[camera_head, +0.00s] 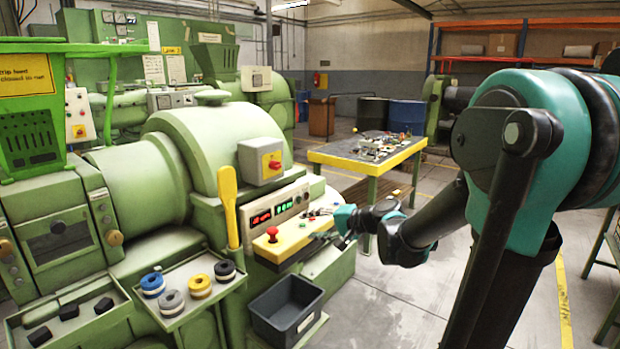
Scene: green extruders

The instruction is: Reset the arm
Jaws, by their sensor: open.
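My arm, teal and black, comes in from the right side of the head view and reaches left and down. My gripper (341,240) is at its far end, open, close to the right end of the yellow control panel (290,235) on the green extruder (225,150). A red mushroom button (272,232) stands on that panel, left of my gripper. Small parts lie on the panel near the fingers. I cannot tell whether the fingers touch the panel or anything on it.
A dark grey bin (288,310) stands below the panel. A tray (222,290) with several coloured rolls sticks out at lower left, and a yellow lever (229,205) rises beside the panel. A yellow-edged table (375,167) stands behind my gripper. The floor at centre right is clear.

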